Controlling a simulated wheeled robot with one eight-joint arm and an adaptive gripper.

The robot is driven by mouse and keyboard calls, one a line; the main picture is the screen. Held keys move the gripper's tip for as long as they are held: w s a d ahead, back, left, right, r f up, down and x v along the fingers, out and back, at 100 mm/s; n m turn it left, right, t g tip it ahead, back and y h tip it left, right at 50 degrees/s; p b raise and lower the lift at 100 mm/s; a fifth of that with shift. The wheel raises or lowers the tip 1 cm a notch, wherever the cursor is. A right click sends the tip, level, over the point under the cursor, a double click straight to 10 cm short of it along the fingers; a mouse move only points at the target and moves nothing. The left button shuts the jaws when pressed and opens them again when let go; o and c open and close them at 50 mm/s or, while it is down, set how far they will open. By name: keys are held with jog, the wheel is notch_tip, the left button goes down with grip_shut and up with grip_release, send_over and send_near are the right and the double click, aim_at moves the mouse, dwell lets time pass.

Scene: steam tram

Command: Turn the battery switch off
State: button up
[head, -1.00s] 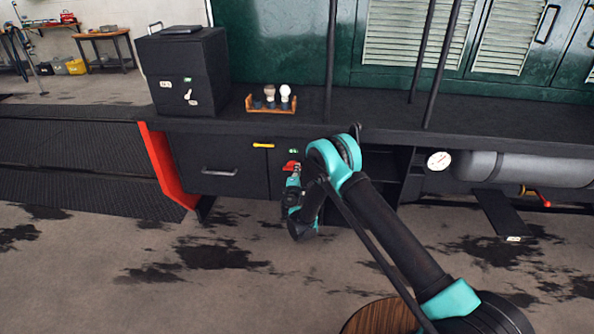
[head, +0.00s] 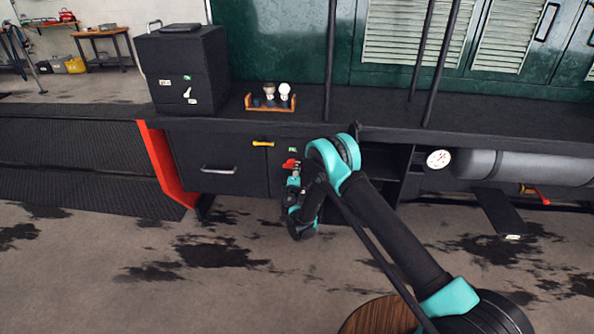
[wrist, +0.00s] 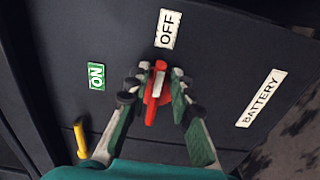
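The battery switch has a red handle (wrist: 154,98) on a dark panel (wrist: 220,60). In the wrist view the handle lies nearly in line with the white OFF label (wrist: 168,29) above it. The green ON label (wrist: 97,76) is to the left, and the BATTERY label (wrist: 260,98) is to the right. My gripper (wrist: 160,78) has one finger on each side of the handle and appears shut on it. In the head view the red handle (head: 290,164) shows just above my gripper (head: 294,176); my arm hides part of the panel.
A yellow handle (wrist: 81,138) is at the lower left in the wrist view. In the head view, a drawer (head: 220,180) is left of the switch, a rack with bulbs (head: 270,106) stands on the ledge above, and a grey tank (head: 520,167) is at right.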

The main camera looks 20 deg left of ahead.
aim_at(298, 146)
jog(key=shift+o, duration=0.5)
jog(key=shift+r, duration=0.1)
notch_tip(298, 146, up, 10)
jog(key=shift+f, duration=0.1)
dwell(0.4)
